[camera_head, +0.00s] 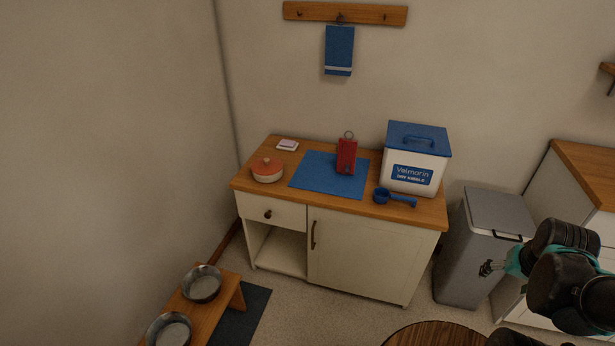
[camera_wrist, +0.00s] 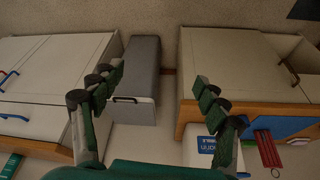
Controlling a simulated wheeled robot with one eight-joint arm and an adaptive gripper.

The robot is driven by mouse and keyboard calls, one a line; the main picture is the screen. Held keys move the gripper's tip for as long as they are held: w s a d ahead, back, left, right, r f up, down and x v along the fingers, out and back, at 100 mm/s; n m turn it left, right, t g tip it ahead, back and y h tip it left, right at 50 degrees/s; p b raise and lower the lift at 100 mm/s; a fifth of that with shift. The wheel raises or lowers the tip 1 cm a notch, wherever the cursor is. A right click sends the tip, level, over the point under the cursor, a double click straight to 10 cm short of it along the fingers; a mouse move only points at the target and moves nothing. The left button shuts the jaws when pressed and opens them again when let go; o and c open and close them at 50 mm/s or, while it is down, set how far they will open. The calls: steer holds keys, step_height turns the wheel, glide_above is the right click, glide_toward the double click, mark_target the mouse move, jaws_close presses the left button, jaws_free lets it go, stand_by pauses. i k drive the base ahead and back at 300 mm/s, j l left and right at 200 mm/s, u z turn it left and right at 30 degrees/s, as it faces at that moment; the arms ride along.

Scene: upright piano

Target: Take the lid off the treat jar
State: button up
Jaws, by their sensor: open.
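The treat jar (camera_head: 267,176) appears to be the small, round, pale pot at the left of the wooden cabinet top. Its red lid (camera_head: 266,163) with a small knob sits on it. The jar does not show in the wrist view. My gripper (camera_head: 488,267) is at the lower right of the head view, in front of the grey bin, far to the right of the jar. In the wrist view my gripper (camera_wrist: 153,82) has its two fingers spread wide with nothing between them.
The cabinet top (camera_head: 330,200) also holds a blue mat (camera_head: 315,178), a red object (camera_head: 347,155), a blue scoop (camera_head: 381,196), a blue-lidded Velmarin container (camera_head: 390,170) and a pink-white block (camera_head: 287,145). A grey bin (camera_head: 465,255) stands at right. Metal bowls (camera_head: 202,285) sit on a low stand.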

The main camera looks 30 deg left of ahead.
mark_target(266, 167)
steer(key=u, duration=1.65)
steer(key=i+u, duration=0.15)
steer(key=i, duration=0.5)
steer(key=i+l+u, duration=0.15)
steer(key=i, duration=0.5)
